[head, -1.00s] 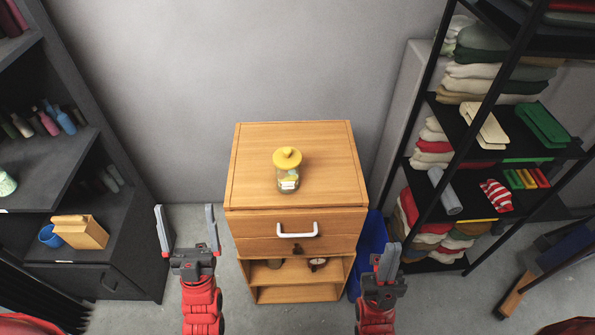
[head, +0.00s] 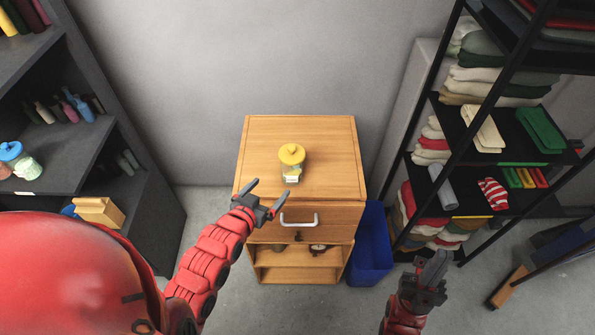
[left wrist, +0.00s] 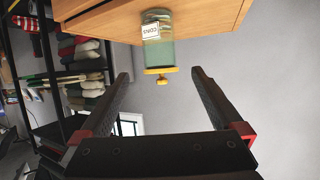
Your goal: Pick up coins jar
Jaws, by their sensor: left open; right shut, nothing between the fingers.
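The coins jar (head: 292,165) is a small glass jar with a yellow knobbed lid. It stands upright on top of the wooden cabinet (head: 335,150). In the left wrist view the labelled jar (left wrist: 158,42) shows upside down, beyond and between the two fingers. My left gripper (head: 266,192) is open and empty, in front of the jar and a little to its left, near the cabinet's front edge, apart from the jar. My right gripper (head: 434,270) is shut and empty, low to the right of the cabinet.
The cabinet has a drawer with a white handle (head: 299,219) and open shelves below. A blue bin (head: 370,245) stands at its right side. A dark shelf (head: 60,90) with bottles is at left. A black rack (head: 480,150) with folded cloths is at right. The cabinet top around the jar is clear.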

